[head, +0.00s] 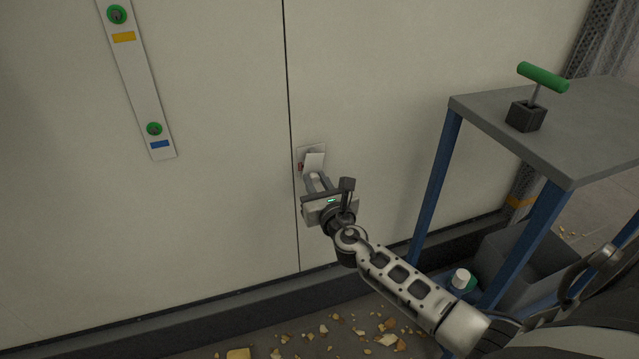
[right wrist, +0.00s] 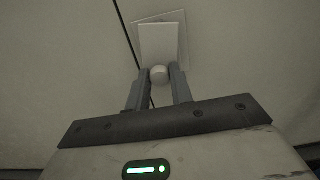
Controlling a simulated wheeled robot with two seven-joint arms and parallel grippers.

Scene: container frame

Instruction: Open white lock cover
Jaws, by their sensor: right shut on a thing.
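The white lock cover (head: 314,161) is on the pale wall panel, just right of the dark vertical seam. It stands tilted out from its square backing plate, with a bit of red at its left edge. In the right wrist view the cover (right wrist: 160,42) is a pale flap with a round white knob (right wrist: 159,75) at its lower end. My right gripper (head: 317,183) is at the cover's lower end. In the right wrist view its fingers (right wrist: 159,82) are shut on the knob, one on each side. My left gripper is not in view.
A grey-topped table (head: 590,135) with blue legs stands at the right. A green T-handle (head: 542,77) in a black block stands on it. A strip with green-ringed locks (head: 140,85) is on the left panel. Yellowish debris (head: 388,340) lies on the floor.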

